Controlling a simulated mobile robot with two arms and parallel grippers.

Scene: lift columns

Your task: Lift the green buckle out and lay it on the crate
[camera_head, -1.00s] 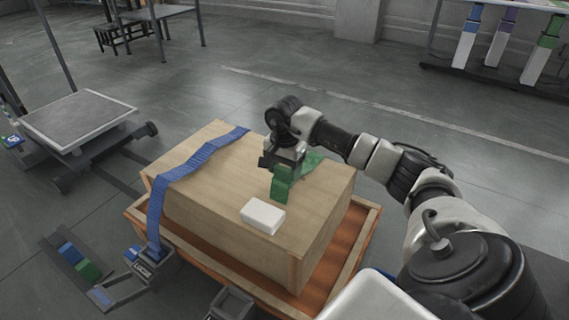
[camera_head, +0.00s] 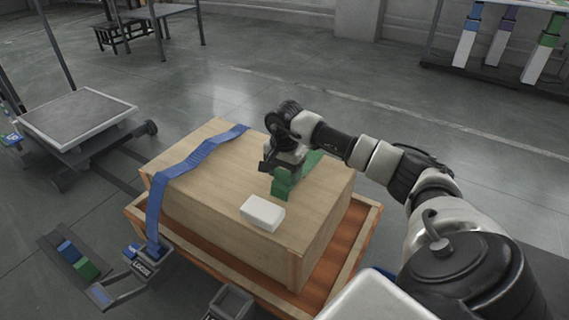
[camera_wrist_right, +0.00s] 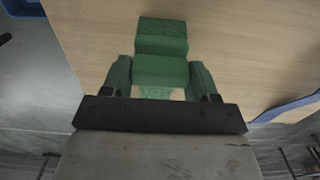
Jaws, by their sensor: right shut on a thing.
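The green buckle (camera_head: 282,187) is over the top of the wooden crate (camera_head: 225,178), right of its middle. My right gripper (camera_head: 284,170) points down and is shut on it. In the right wrist view the stepped green buckle (camera_wrist_right: 162,50) shows beyond the gripper (camera_wrist_right: 161,93), with green side pieces by the fingers. I cannot tell whether its underside touches the crate top. A green strap (camera_head: 314,160) shows behind the gripper, partly hidden by it. My left gripper is not in view.
A white block (camera_head: 262,213) lies on the crate just in front of the buckle. A blue strap (camera_head: 192,164) crosses the crate's left side down to a grey holder (camera_head: 150,268). Another grey holder (camera_head: 230,304) stands in front. An orange tray (camera_head: 340,262) surrounds the crate's base.

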